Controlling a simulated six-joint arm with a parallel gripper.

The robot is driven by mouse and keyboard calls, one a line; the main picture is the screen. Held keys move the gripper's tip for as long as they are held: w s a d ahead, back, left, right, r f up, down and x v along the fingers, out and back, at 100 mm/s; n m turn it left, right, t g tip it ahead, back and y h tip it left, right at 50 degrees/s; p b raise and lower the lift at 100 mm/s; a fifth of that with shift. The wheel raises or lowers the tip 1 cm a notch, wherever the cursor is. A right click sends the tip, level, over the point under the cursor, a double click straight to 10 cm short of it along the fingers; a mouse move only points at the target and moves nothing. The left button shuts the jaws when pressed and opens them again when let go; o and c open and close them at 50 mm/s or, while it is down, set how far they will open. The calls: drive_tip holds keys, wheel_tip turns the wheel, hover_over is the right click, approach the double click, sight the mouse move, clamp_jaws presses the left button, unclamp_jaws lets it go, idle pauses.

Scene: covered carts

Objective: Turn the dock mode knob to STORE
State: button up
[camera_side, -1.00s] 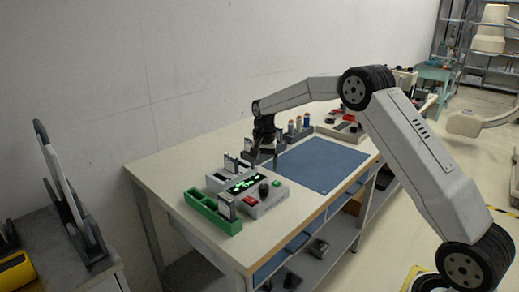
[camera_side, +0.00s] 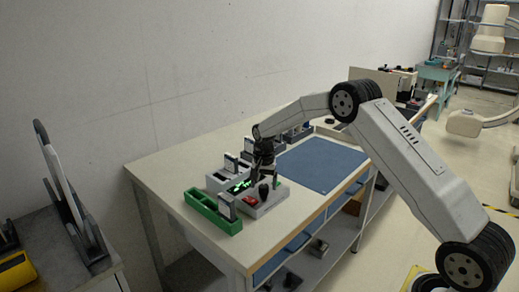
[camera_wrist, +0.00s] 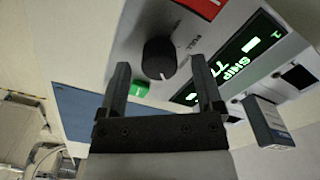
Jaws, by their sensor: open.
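The dock's black mode knob (camera_wrist: 158,58) is on the grey dock panel (camera_wrist: 132,36) in the wrist view. Its small white mark is at its lower edge in that view. Small lettering beside it is hard to read. In the side view the knob (camera_side: 263,192) is at the dock's front, below my gripper (camera_side: 265,177). My gripper (camera_wrist: 160,66) is open, with one finger to each side of the knob in the wrist view; whether they touch it I cannot tell. The green-lit display (camera_wrist: 235,62) shows "SHIP".
A red button (camera_wrist: 205,5) and a green button (camera_wrist: 136,89) flank the knob. A dark upright module (camera_wrist: 266,122) stands near my right finger. In the side view a green tray (camera_side: 212,212) is left of the dock, and a clear blue mat (camera_side: 322,163) is right.

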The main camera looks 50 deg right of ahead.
drive_tip(key=shift+f, duration=0.35)
clamp_jaws()
drive_tip(key=shift+n, duration=0.3)
drive_tip(key=n, duration=0.8)
idle(0.3)
idle(0.4)
